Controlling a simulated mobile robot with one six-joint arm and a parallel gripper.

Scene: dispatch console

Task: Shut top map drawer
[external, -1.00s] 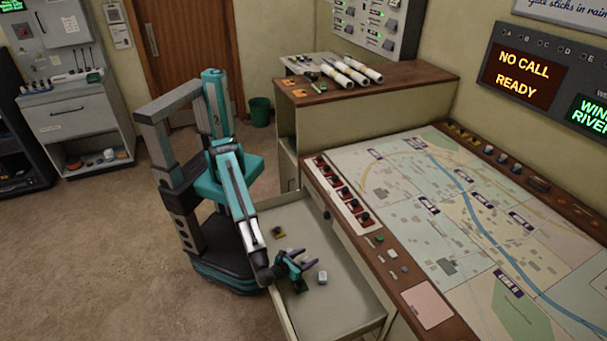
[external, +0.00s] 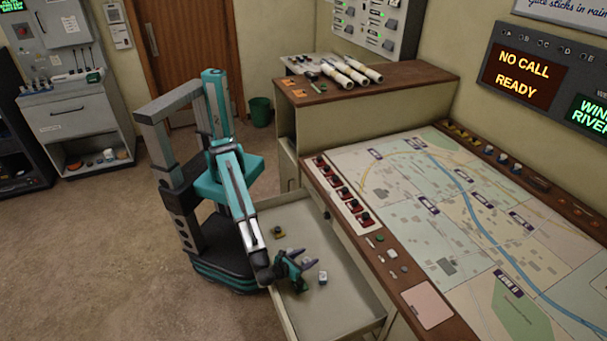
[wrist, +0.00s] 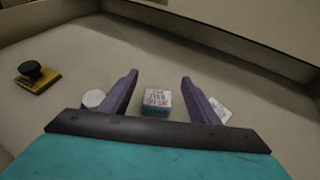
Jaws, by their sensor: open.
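The top map drawer (external: 345,294) is pulled out from under the map table in the external view. My gripper (external: 308,258) is over the drawer's inside, and its fingers point toward the table side. In the wrist view my gripper (wrist: 158,85) is open, its two purple fingers apart. A small white box with coloured marks (wrist: 156,101) shows between the fingers; I cannot tell whether it touches them. The drawer's pale floor (wrist: 110,60) fills most of the wrist view.
A yellow stamp with a black knob (wrist: 38,76) lies in the drawer at left. A white round item (wrist: 94,98) and a white piece (wrist: 220,110) lie beside the fingers. The map table (external: 425,300) stands right of the drawer. Open floor (external: 90,270) lies left.

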